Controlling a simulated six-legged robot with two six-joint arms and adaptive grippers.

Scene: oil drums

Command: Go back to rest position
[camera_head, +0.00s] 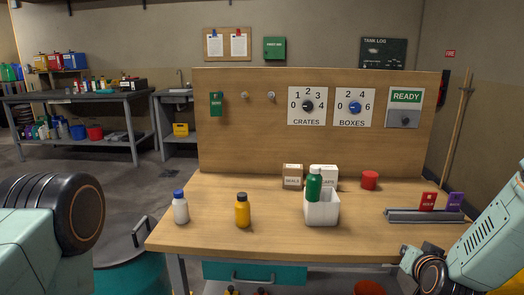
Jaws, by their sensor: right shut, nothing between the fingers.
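My right arm comes in at the lower right, and its gripper (418,256) is at the table's front right edge, shut and empty, partly hidden by my own arm. My left arm shows only as a large joint at the lower left; its gripper is out of view. On the wooden table (290,238) stand a white bottle with a blue cap (180,208) and a yellow bottle with a dark cap (242,210). A green bottle (314,184) stands upright in a white open box (322,210).
A grey rail (425,216) with red and purple cards is at the right. A back panel (255,140) has two dials. A teal drum (130,275) stands left of the table.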

